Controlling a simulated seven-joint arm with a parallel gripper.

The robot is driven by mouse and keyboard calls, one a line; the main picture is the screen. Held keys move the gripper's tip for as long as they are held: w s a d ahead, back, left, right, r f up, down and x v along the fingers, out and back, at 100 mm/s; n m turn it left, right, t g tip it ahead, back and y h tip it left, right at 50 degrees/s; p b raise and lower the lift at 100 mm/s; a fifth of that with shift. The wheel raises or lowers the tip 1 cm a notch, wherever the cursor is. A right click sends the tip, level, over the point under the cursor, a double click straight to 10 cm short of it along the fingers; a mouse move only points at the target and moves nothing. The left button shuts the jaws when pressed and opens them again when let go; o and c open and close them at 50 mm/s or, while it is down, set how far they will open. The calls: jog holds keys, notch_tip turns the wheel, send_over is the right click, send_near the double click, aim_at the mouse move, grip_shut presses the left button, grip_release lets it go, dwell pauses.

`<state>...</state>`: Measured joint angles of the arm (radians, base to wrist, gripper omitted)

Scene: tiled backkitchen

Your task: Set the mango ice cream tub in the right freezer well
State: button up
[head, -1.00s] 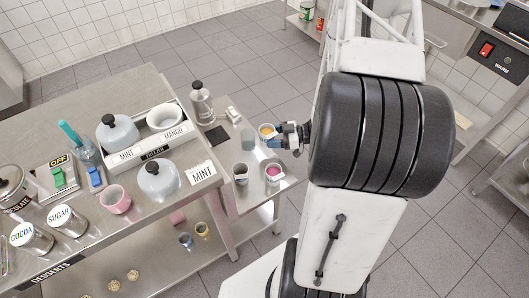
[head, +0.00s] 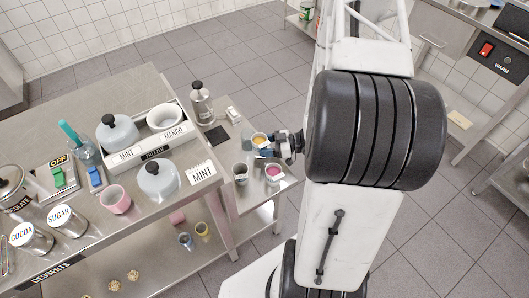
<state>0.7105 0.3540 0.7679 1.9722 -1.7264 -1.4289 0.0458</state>
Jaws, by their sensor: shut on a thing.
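The mango tub (head: 260,138), a small cup with yellow-orange contents, is at my gripper (head: 271,148) over the small side table. My gripper is shut on it; the fingers are small and partly hidden, and I cannot tell whether the tub touches the table. The freezer (head: 152,152) is a pale box on the steel counter with labels MINT and MANGO. Its right well (head: 165,117), above the MANGO label, is uncovered and looks empty. The left well is covered by a grey domed lid (head: 117,131) with a black knob.
Beside the tub stand a greyish cup (head: 246,140), a cup (head: 240,174) and a pink-filled cup (head: 273,174). A loose domed lid (head: 158,178) and MINT card (head: 202,173) are in front of the freezer. A black-capped bottle (head: 201,103) stands right of it.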

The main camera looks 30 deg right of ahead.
jog(key=shift+f, duration=0.1)
jog(key=shift+f, duration=1.3)
jog(key=shift+a+f, duration=0.2)
jog(key=shift+f, duration=0.35)
jog(key=shift+f, duration=0.1)
jog(key=o, duration=1)
jog(key=shift+s+d, duration=0.1)
jog(key=v, duration=1.1)
jog(key=shift+s+d, duration=0.2)
jog(key=shift+d, duration=0.15)
